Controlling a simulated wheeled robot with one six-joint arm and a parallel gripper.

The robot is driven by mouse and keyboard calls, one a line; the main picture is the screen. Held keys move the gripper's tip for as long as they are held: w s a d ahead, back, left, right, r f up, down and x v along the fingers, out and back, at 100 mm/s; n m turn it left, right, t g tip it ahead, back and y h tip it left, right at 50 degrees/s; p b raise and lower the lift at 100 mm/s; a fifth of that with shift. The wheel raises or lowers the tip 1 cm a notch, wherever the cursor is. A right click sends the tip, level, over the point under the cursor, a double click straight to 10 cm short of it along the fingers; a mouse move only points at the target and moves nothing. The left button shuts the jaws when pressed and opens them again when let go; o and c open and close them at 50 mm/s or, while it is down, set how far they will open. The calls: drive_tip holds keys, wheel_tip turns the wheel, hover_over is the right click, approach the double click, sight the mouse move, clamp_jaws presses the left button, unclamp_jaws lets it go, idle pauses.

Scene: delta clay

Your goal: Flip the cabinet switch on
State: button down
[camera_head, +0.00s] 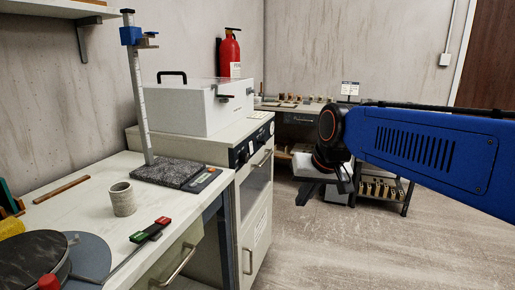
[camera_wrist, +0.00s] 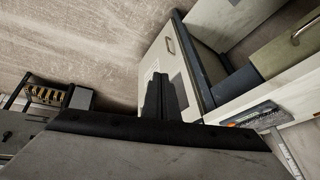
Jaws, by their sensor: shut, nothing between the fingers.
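The white cabinet (camera_head: 258,205) stands in the middle of the head view. A dark control panel (camera_head: 250,143) with small knobs or switches runs along its top front edge; the switch and its position are too small to tell.
A white lidded box (camera_head: 190,108) sits on the cabinet. The bench at left holds a stand (camera_head: 140,90), a cup (camera_head: 122,199) and a red-green tool (camera_head: 150,231). A low shelf rack (camera_head: 383,190) stands behind my arm. The floor (camera_head: 310,250) before the cabinet is clear.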

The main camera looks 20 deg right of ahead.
sight(251, 148)
drive_tip(key=w+d+r+m, duration=0.1)
drive_tip(key=w+r, duration=0.4)
drive_tip(key=w, duration=0.8)
drive_tip(key=w+d+r+m+t+y, duration=0.1)
drive_tip(key=w+r, duration=0.4)
drive_tip(key=w, duration=0.8)
drive_tip(key=shift+w+r+m, duration=0.2)
drive_tip(key=shift+w+m, duration=0.1)
drive_tip(key=shift+m, duration=0.5)
drive_tip(key=shift+f, duration=0.15)
drive_tip(key=w+a+f, duration=0.4)
drive_tip(key=w+f, duration=0.3)
drive_tip(key=f, duration=0.1)
drive_tip(key=shift+w+a+f, duration=0.25)
drive_tip(key=shift+w+a, duration=0.05)
drive_tip(key=shift+w, duration=0.1)
